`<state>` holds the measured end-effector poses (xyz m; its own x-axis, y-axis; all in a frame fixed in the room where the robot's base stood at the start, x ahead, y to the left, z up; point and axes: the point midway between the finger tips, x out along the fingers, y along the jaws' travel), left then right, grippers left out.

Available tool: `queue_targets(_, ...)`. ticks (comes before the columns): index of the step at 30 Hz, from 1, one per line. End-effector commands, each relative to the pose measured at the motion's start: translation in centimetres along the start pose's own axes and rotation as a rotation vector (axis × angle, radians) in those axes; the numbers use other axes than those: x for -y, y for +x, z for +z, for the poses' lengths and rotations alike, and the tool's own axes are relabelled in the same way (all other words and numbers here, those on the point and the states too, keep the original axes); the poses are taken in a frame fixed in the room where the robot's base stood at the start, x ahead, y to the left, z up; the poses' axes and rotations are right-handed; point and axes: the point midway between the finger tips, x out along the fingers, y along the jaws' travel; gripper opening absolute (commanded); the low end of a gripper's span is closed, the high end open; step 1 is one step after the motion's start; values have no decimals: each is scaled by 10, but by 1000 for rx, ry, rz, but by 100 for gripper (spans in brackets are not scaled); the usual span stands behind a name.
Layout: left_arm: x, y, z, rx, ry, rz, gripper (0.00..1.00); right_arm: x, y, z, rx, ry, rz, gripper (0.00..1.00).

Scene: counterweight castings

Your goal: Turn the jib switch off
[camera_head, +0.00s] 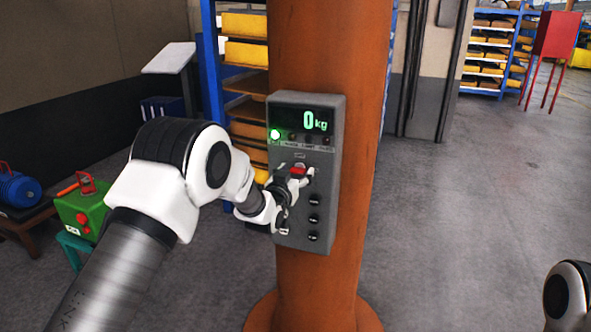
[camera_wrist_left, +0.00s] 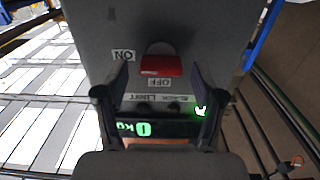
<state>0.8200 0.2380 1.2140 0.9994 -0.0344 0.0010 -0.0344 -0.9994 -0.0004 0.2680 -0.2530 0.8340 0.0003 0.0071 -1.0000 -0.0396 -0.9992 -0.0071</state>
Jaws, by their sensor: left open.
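The jib switch (camera_head: 299,171) is a red handle on the grey control box (camera_head: 335,130), which is fixed to an orange column. In the left wrist view, which is upside down, the red switch (camera_wrist_left: 161,66) sits right beside the OFF label (camera_wrist_left: 165,83). The ON label (camera_wrist_left: 123,55) is off to its left. I cannot tell for sure which position the handle is set to. My left gripper (camera_head: 290,186) is at the box face, and its open fingers (camera_wrist_left: 160,78) stand on both sides of the switch, with gaps visible. My right gripper is out of view.
The box display (camera_head: 315,121) reads 0 kg, with a green lamp (camera_head: 275,134) lit. Black buttons (camera_head: 314,200) line the lower box. Blue shelving (camera_head: 212,60) stands behind the column. A green machine (camera_head: 82,212) is at left. The floor at right (camera_head: 460,220) is clear.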

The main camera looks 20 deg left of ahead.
Motion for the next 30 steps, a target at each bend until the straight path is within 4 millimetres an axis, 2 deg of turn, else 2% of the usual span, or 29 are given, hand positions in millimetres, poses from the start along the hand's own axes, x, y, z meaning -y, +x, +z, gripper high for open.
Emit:
queue_targets(4, 0, 0, 1, 1, 0, 0, 69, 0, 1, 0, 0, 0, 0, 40)
queue_targets(8, 0, 0, 1, 1, 0, 0, 23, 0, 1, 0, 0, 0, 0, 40)
queue_targets(9, 0, 0, 1, 1, 0, 0, 9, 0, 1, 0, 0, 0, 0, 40)
queue_targets(20, 0, 0, 2, 0, -19, 0, 9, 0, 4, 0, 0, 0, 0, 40)
queue_targets(30, 1, 0, 5, -2, -177, 0, 9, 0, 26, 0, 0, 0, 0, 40)
